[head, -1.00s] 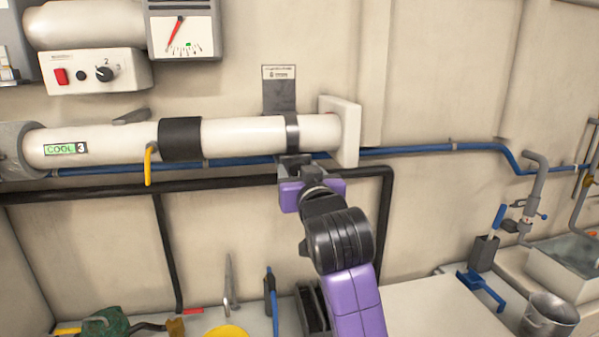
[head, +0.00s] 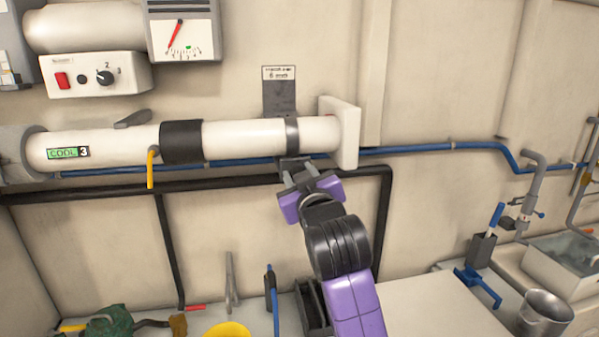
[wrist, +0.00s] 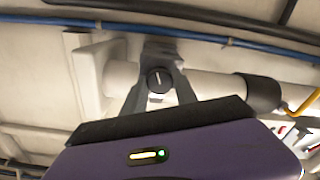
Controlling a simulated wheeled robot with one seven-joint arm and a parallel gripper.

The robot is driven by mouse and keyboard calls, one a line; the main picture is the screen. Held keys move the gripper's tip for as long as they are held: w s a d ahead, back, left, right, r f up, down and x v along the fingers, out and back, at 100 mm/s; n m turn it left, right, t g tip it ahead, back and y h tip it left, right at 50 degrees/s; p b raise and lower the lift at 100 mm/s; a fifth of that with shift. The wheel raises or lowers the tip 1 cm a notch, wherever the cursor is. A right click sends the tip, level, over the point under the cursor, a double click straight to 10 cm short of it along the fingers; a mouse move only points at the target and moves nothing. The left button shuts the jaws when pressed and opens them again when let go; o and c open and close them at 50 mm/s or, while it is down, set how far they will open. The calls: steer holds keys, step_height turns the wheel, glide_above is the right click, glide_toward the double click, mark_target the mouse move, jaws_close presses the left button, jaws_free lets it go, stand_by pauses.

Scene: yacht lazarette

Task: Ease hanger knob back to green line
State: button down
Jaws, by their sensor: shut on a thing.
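The hanger knob (wrist: 159,80) shows in the wrist view as a dark round knob with a white line on its face. It sits under the grey hanger strap (head: 292,135) around the cream pipe (head: 245,135). My gripper (head: 309,172) is shut on the knob, with one finger on each side, and is rolled so its left side sits lower in the head view. The knob is hidden behind my gripper there. I cannot make out a green line at the knob. A gauge (head: 184,38) at the upper left has a red needle and a green mark, with the needle left of the mark.
A yellow lever (head: 151,168) hangs below the pipe's black sleeve. A blue hose (head: 430,148) and a dark pipe (head: 90,190) run along the wall behind my gripper. A switch box (head: 95,75) is at upper left. A steel pot (head: 545,313) stands at lower right.

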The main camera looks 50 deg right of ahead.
steer(key=c, duration=1)
jaws_free()
steer(key=b+v, duration=0.2)
steer(key=v, duration=0.5)
steer(key=shift+s+a, duration=0.25)
steer(key=shift+s, duration=0.1)
